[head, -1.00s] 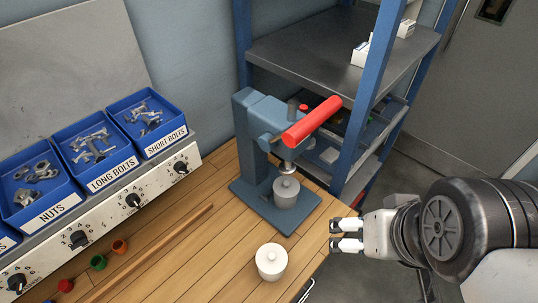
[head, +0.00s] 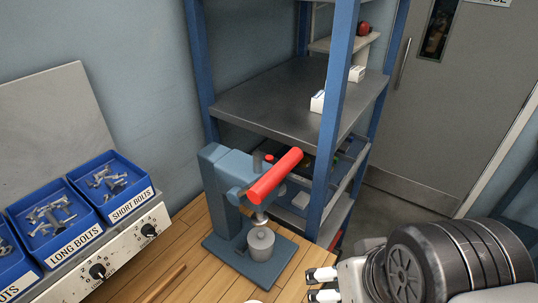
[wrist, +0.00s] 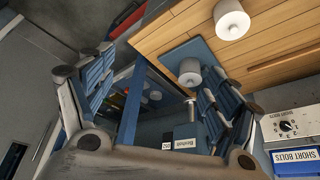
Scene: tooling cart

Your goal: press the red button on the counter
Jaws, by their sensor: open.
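No clear red button stands on the wooden counter (head: 196,276). A small red spot (head: 269,157) shows in the head view beside a dark knob on the blue press (head: 222,172); I cannot tell whether it is a button. The press has a large red cylindrical handle (head: 275,176) and a grey lidded pot (head: 261,243) under its ram. My gripper (head: 322,285) is open and empty, to the right of the press and apart from it. In the wrist view its spread fingers (wrist: 155,100) frame the press area, with the grey pot (wrist: 190,74) between them.
Blue bins of bolts (head: 112,193) sit behind a dial panel (head: 125,252) at left. A blue-framed shelf (head: 300,92) stands behind the press. A white pot (wrist: 232,20) is on the counter. A door (head: 425,115) is at right.

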